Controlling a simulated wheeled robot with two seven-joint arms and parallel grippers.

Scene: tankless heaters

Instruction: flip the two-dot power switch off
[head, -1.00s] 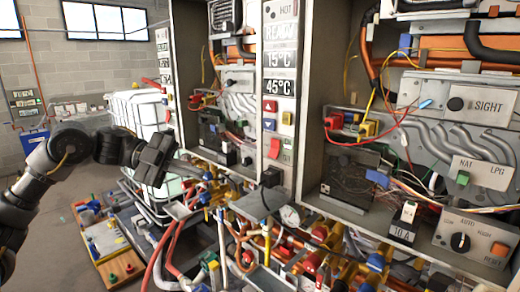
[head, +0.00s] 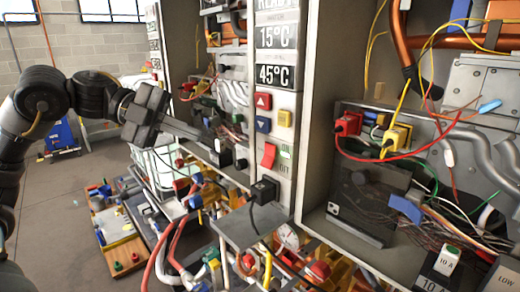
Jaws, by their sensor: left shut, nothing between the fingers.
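A red rocker switch (head: 268,155) with ON and OFF marks beside it sits on the grey front strip of the middle heater. It stands tilted out from the panel. I cannot make out any dots that mark it. My left gripper (head: 219,150) comes in from the left with its long fingers shut and empty. In the picture its tips are left of the red switch, in front of the middle heater's open interior, and apart from the switch. My right gripper is not in view.
A black block (head: 264,190) and a grey plate (head: 252,224) jut out below. Pipes and hoses crowd the space underneath.

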